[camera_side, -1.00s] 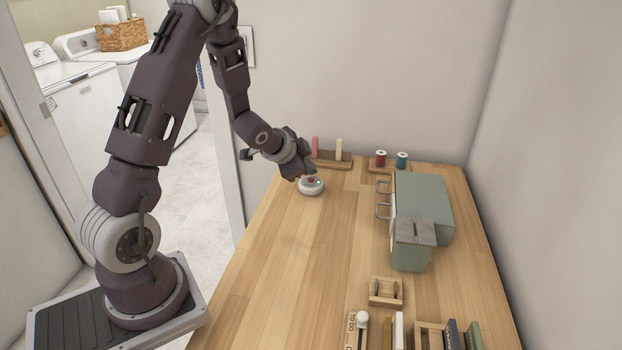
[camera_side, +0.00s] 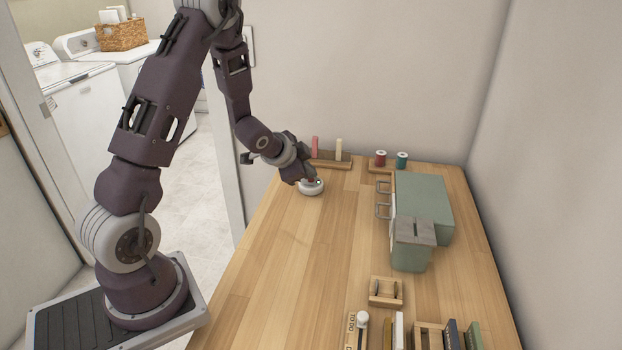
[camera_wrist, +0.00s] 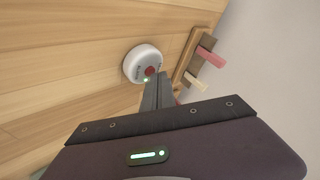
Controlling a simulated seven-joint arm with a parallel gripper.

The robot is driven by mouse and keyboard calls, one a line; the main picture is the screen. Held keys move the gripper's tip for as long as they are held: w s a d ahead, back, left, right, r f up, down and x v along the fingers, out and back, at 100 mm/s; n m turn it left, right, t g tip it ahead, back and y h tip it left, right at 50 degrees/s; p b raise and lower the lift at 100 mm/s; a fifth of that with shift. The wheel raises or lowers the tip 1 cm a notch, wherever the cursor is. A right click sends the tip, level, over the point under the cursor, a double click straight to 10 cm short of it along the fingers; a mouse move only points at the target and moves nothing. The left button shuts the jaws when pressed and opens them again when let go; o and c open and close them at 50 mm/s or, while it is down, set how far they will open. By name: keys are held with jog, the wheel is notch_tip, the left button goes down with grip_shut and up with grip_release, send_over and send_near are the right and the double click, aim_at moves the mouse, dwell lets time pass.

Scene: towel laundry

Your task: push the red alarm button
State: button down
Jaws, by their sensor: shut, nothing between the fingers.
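The alarm button is a white round housing (camera_side: 311,188) with a small red cap in its middle, standing on the wooden table near its back left. In the wrist view the housing (camera_wrist: 135,66) shows with the red cap (camera_wrist: 150,71) beside my fingertips. A small green light shows at the near edge of the cap. My gripper (camera_wrist: 152,80) is shut and empty, its fingertips right at the red cap. In the side view my gripper (camera_side: 312,179) covers much of the cap. I cannot tell whether the cap is pressed down.
A wooden rack (camera_side: 330,162) with pink and cream pegs stands just behind the button. Thread spools (camera_side: 402,160) stand at the back. A green cabinet (camera_side: 425,210) with handles is on the right. Small wooden holders (camera_side: 385,291) are at the front. The table's left middle is clear.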

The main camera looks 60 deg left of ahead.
aim_at(309, 183)
jog(key=shift+r, duration=0.5)
jog(key=shift+r, duration=0.15)
notch_tip(309, 183, up, 6)
jog(key=shift+f, duration=0.1)
jog(key=s+d+r+n+g, duration=0.1)
jog(key=s+d+r+n, duration=0.2)
jog(key=s+d+r, duration=0.75)
jog(key=s+d+n+g+h, duration=0.1)
jog(key=s+d, duration=0.5)
jog(key=s, duration=0.2)
jog(key=s+d+g+h, duration=0.1)
jog(key=s+d+h, duration=0.1)
jog(key=s+d, duration=0.3)
jog(key=s, duration=0.3)
jog(key=shift+s+d+r+n, duration=0.35)
jog(key=shift+s+r+n, duration=0.05)
